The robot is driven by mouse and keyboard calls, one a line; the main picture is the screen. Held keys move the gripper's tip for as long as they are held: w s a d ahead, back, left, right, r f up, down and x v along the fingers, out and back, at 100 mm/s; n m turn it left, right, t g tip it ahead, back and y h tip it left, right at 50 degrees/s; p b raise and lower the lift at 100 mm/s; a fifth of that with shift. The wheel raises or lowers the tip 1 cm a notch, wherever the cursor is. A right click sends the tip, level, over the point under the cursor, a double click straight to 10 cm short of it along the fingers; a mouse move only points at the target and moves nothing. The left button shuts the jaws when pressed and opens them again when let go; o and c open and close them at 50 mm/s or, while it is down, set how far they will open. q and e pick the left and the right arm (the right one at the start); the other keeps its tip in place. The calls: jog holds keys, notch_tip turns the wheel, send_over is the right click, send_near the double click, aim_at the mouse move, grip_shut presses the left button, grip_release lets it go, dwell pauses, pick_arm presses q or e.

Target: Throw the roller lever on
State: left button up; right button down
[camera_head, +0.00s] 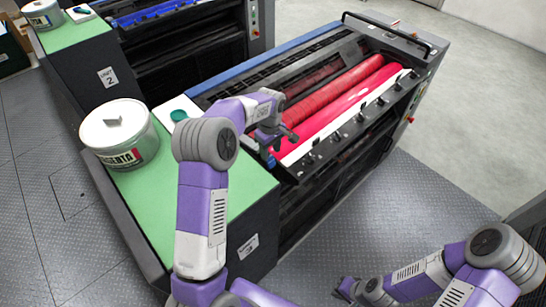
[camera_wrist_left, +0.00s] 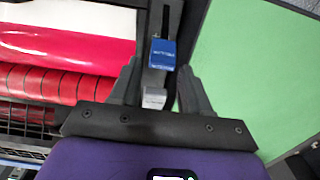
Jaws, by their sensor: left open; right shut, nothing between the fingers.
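The roller lever shows a blue, lettered end (camera_wrist_left: 162,53) in the left wrist view, on a dark side strip between the red ink rollers and the green top. A small grey block (camera_wrist_left: 154,97) shows nearer to the wrist. My left gripper (camera_wrist_left: 160,70) is open, with one finger on either side of the lever in the picture; I cannot tell whether they touch it. In the head view my left gripper (camera_head: 276,138) is at the near end of the rollers and hides most of the lever. My right gripper (camera_head: 345,289) is shut and empty, low over the floor.
The ink unit's red rollers (camera_head: 335,97) lie right of my left gripper. A magenta can (camera_head: 120,135) stands on the green top (camera_head: 150,190), close to my left arm. Unit 2 (camera_head: 185,50) stands behind. Grey floor (camera_head: 440,150) at the right is clear.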

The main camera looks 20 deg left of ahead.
aim_at(270, 159)
pick_arm(q)
jog(key=f, duration=0.5)
jog(key=shift+s+f, duration=0.1)
jog(key=shift+s, duration=0.15)
grip_shut()
